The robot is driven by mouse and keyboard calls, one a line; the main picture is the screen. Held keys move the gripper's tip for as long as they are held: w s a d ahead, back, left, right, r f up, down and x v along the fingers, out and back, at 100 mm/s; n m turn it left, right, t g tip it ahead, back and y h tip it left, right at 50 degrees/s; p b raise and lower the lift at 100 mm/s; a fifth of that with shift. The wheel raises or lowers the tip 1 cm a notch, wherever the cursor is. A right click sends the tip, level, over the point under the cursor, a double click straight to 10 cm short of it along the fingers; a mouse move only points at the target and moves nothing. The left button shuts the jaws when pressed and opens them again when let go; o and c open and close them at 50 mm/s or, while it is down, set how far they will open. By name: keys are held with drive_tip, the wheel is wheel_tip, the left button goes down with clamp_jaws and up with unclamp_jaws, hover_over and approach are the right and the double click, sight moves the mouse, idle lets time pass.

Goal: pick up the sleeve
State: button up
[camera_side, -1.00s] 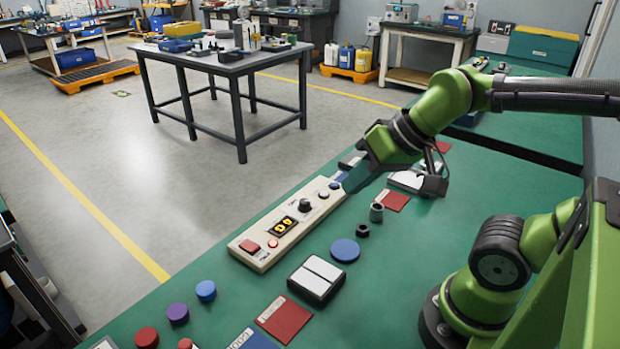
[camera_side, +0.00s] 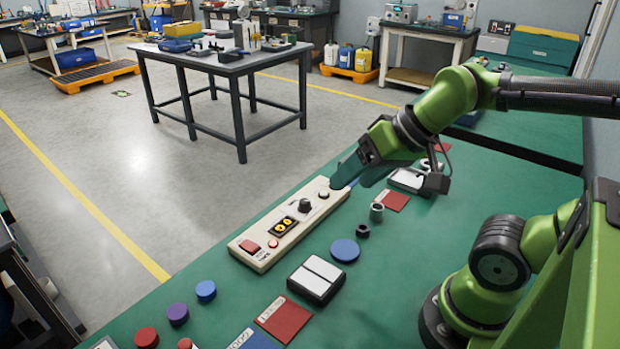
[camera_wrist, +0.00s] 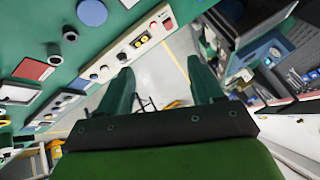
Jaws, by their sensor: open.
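A small grey hollow cylinder (camera_side: 376,212), which looks like the sleeve, stands upright on the green bench in the side view. It also shows at the left of the wrist view (camera_wrist: 55,59). My gripper (camera_side: 341,178) is above the far end of the beige control panel (camera_side: 262,248), to the left of the sleeve and apart from it. In the wrist view my gripper (camera_wrist: 160,72) has its two fingers wide apart with nothing between them. The fingers point toward the panel and the floor beyond the bench edge, not at the sleeve.
A black ring (camera_side: 362,230) and a blue disc (camera_side: 345,250) lie near the sleeve. A red mat (camera_side: 396,201) and a white-topped block (camera_side: 407,181) lie behind it. A black-framed white pad (camera_side: 316,278) is nearer. The bench right of the sleeve is clear.

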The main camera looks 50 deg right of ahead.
drive_tip(key=m+g+h, duration=0.2)
drive_tip(key=m+g, duration=0.5)
drive_tip(key=m, duration=1.1)
hover_over(378, 207)
drive_tip(key=a, duration=0.1)
wheel_tip(378, 207, down, 8)
drive_tip(key=r, duration=0.1)
drive_tip(key=shift+m, duration=0.3)
drive_tip(key=f, duration=1.1)
drive_tip(key=shift+s+a+f, duration=0.15)
drive_tip(key=shift+a+f, duration=0.05)
drive_tip(key=shift+f, duration=0.15)
drive_tip(key=shift+s+d+f, duration=0.1)
drive_tip(key=shift+f, duration=1.25)
drive_tip(key=shift+d+f, duration=0.1)
drive_tip(key=shift+f, duration=1.25)
drive_tip(key=shift+c, duration=0.3)
